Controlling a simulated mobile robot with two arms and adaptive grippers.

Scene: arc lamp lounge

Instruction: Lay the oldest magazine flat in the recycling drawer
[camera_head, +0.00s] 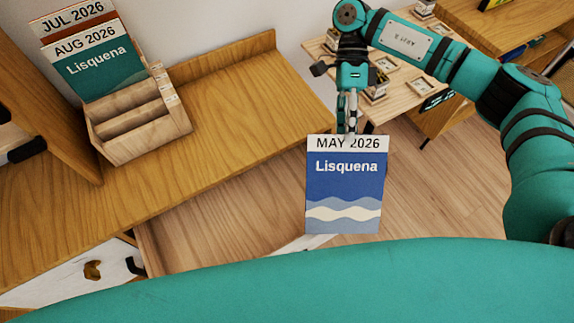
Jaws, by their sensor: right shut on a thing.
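My right gripper (348,120) is shut on the top edge of a blue magazine (343,190) marked "MAY 2026 Lisquena". The magazine hangs upright, its cover facing me, in front of the shelf unit. Two other magazines stand in a wooden rack at the upper left: a teal one marked "AUG 2026" (95,65) and, behind it, one marked "JUL 2026" (72,18). What looks like an open drawer (200,235) with a wooden floor lies below the shelf top, left of the held magazine. My body hides its near part. My left gripper is not in view.
The slotted wooden rack (150,135) stands on the shelf top (240,110), whose right part is bare. A white panel (60,285) with a brass-coloured piece is at the lower left. A low table (400,75) with small framed items stands behind my right arm.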

